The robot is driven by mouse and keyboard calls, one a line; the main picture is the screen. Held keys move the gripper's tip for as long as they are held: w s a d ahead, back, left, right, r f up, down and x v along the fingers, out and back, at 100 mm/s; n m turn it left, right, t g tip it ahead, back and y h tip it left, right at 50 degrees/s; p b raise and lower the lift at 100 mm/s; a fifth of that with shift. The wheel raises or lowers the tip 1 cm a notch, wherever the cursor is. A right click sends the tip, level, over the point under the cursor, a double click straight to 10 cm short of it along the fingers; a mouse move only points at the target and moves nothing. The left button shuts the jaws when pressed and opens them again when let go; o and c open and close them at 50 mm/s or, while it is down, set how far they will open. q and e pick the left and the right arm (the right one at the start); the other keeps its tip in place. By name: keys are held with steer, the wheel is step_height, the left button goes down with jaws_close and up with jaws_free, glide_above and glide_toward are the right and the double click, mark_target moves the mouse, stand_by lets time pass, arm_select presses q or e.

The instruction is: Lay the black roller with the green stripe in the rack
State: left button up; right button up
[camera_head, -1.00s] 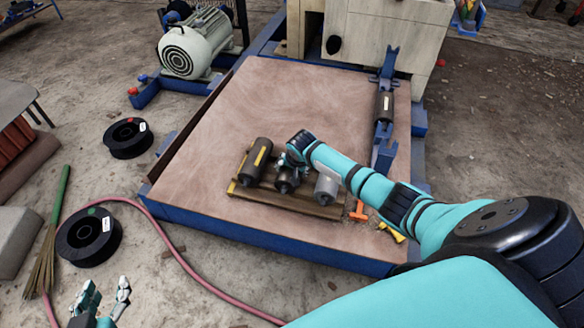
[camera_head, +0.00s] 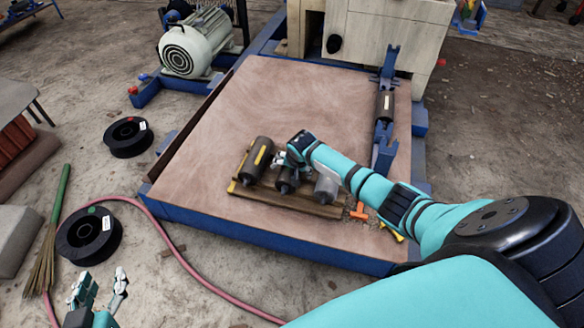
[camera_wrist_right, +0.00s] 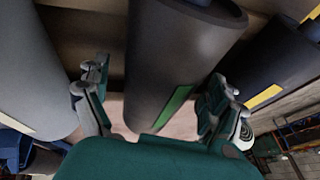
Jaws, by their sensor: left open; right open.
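The black roller with the green stripe (camera_wrist_right: 180,60) lies between the spread fingers of my open right gripper (camera_wrist_right: 155,100) in the right wrist view. In the head view it is the middle roller (camera_head: 287,181) on the wooden board, partly hidden by my right gripper (camera_head: 284,160). I cannot tell whether the fingers touch it. A blue stand (camera_head: 388,62) with upright ends, seemingly the rack, stands at the table's right edge. A dark roller (camera_head: 384,105) with a pale label lies in it. My left gripper (camera_head: 98,287) is open and empty, low at left.
A black roller with a yellow stripe (camera_head: 255,160) and a grey roller (camera_head: 326,188) flank the middle one closely on the wooden board (camera_head: 300,203). An orange tool (camera_head: 359,211) lies beside the board. The table's middle (camera_head: 290,100) is clear.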

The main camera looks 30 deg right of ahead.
steer(key=shift+s+f, duration=0.1)
steer(key=shift+s, duration=0.05)
steer(key=v, duration=1.2)
